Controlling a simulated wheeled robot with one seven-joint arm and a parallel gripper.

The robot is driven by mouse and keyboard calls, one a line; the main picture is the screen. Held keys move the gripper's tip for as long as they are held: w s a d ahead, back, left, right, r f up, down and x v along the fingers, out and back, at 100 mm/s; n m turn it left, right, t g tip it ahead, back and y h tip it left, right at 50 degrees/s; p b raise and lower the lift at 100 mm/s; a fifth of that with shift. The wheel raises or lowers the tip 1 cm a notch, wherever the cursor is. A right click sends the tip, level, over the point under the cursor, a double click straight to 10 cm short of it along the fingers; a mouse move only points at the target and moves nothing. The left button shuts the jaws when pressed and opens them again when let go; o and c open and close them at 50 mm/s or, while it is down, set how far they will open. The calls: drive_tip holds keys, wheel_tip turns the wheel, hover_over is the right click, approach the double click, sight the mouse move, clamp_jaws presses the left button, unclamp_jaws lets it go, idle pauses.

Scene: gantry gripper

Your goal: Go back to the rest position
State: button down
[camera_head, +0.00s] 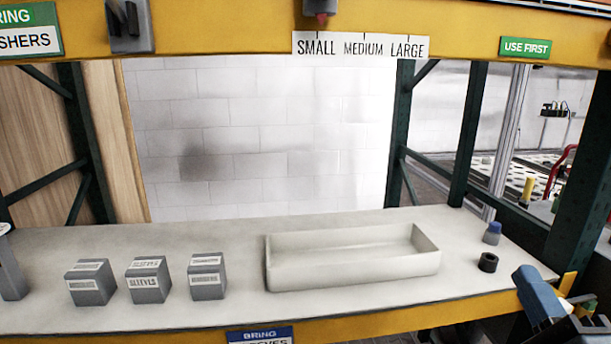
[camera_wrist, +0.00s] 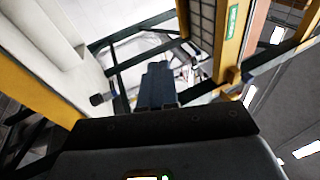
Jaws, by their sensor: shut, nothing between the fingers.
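My gripper (camera_head: 528,280) is at the bottom right of the head view, in front of the shelf's right end and apart from everything on it. In the wrist view its blue-grey fingers (camera_wrist: 157,68) are together, with nothing between them.
A white shelf holds three grey labelled boxes (camera_head: 147,280) at left and an empty-looking white tray (camera_head: 352,275) at centre. The yellow front beam (camera_head: 400,319) and dark green posts (camera_head: 470,135) frame the shelf.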

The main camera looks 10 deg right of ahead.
drive_tip(key=s+a+f+n+g+y, duration=0.1)
drive_tip(key=s+a+f+n+g, duration=0.3)
drive_tip(key=s+f+n, duration=0.8)
drive_tip(key=s+a+n+g+y, duration=0.1)
drive_tip(key=s+a+n, duration=0.2)
drive_tip(key=s, duration=0.7)
drive_tip(key=s+a+f+n+g+y, duration=0.1)
drive_tip(key=s+a+n, duration=0.2)
drive_tip(key=s+n, duration=0.3)
drive_tip(key=s, duration=0.3)
drive_tip(key=shift+s+a+f+g, duration=0.3)
drive_tip(key=shift+s+a+g, duration=0.05)
drive_tip(key=shift+s+g, duration=0.05)
